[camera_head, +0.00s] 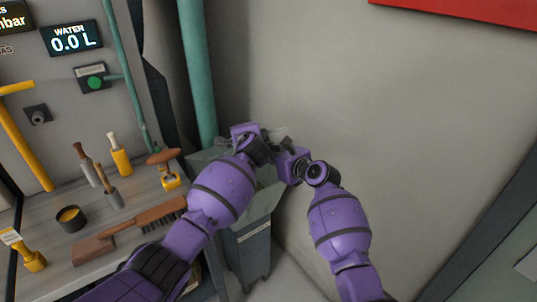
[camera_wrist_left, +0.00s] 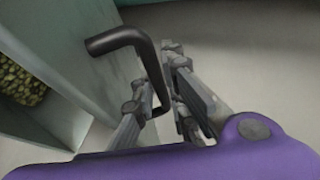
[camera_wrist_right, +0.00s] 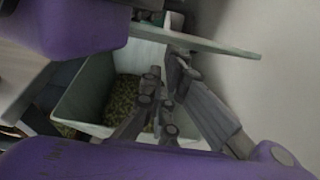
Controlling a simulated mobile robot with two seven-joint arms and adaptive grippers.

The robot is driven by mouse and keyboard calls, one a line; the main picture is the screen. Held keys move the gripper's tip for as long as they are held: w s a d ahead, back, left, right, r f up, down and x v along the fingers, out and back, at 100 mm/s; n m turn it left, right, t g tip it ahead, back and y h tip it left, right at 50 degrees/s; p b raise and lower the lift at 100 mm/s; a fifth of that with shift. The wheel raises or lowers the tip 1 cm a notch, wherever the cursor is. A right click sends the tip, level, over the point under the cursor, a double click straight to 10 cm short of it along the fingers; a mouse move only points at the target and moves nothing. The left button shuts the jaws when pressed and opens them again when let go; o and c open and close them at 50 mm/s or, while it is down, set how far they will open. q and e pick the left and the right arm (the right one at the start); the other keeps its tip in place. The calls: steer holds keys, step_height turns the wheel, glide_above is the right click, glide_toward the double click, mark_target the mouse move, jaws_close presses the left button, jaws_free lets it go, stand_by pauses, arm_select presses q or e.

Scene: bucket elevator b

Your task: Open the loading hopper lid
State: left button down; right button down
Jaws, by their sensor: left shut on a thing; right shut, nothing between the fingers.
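The grey-green loading hopper (camera_head: 262,228) stands by the wall, its top mostly hidden behind my arms in the head view. In the right wrist view the hopper's (camera_wrist_right: 85,92) mouth shows with granules inside. The pale green lid (camera_wrist_right: 205,42) shows as a thin plate raised above the mouth. A black bent lid handle (camera_wrist_left: 146,58) lies between the fingers of my left gripper (camera_wrist_left: 165,92), which is shut on it. My right gripper (camera_wrist_right: 162,88) is shut and empty, in front of the hopper mouth in its wrist view, below the lid edge.
A bench at the left bears a brush (camera_head: 135,222), a black cup (camera_head: 70,217) and several handled tools. A teal pipe (camera_head: 198,75) rises behind the hopper.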

arm_select(q)
steer(key=r, duration=0.2)
steer(key=w+a+r, duration=0.1)
steer(key=shift+r+t, duration=0.2)
steer(key=shift+t, duration=0.2)
arm_select(e)
steer(key=shift+w+r, duration=0.1)
steer(key=shift+r, duration=0.3)
arm_select(q)
steer(key=c, duration=2.1)
jaws_free()
steer(key=shift+o, duration=0.6)
steer(key=shift+f, duration=0.3)
arm_select(e)
steer(key=shift+w+a+r, duration=0.2)
steer(key=shift+r, duration=0.2)
steer(key=shift+w+a+r, duration=0.15)
steer(key=shift+a+r, duration=0.05)
steer(key=shift+r, duration=0.15)
